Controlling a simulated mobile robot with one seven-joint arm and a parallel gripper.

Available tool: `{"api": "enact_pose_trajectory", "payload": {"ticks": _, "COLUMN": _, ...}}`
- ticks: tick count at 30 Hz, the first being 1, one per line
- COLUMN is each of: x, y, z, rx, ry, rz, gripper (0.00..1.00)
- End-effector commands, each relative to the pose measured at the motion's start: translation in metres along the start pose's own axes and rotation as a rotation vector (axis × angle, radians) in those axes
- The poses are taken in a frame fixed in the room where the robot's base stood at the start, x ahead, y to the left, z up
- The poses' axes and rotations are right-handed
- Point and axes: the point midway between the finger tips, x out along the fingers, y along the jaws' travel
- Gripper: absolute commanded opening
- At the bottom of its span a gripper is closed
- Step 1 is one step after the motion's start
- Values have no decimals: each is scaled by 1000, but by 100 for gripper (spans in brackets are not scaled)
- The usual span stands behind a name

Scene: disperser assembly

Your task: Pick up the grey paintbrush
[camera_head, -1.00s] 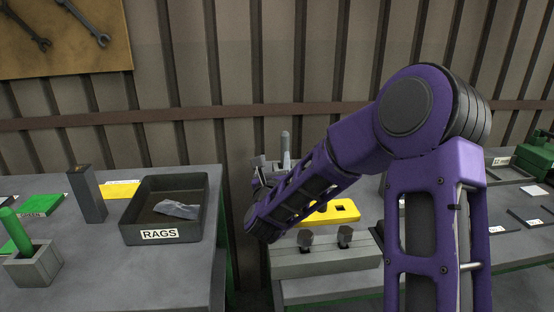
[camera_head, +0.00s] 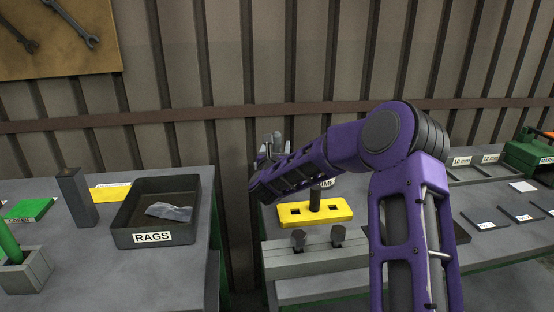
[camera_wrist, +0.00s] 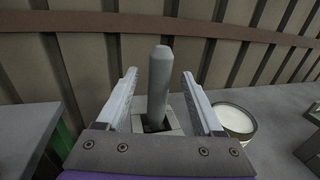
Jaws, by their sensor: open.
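The grey paintbrush shows as a plain rounded grey handle (camera_wrist: 160,85) in the wrist view. It stands upright in a square light-grey holder (camera_wrist: 172,126); its lower end is hidden inside. My gripper (camera_wrist: 159,74) is open, with one finger on each side of the handle in the picture and gaps on both sides. I cannot tell whether the fingertips reach as far as the handle. In the head view, my gripper is at the far side of the right bench, and my purple arm hides most of the holder there.
An open can of white paint (camera_wrist: 233,118) stands close to the right finger. A yellow block (camera_head: 300,213) with square holes lies on the right bench. The black RAGS bin (camera_head: 180,237) is on the left bench. A ribbed wall (camera_head: 225,80) rises behind.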

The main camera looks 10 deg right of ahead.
Motion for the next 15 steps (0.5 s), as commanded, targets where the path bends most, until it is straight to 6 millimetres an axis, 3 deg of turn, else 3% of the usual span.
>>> {"api": "enact_pose_trajectory", "payload": {"ticks": 9, "x": 40, "y": 0, "z": 1, "rx": 1, "ry": -1, "rz": -1, "gripper": 69}}
{"api": "enact_pose_trajectory", "payload": {"ticks": 15, "x": 51, "y": 0, "z": 1, "rx": 0, "ry": -1, "rz": -1, "gripper": 69}}
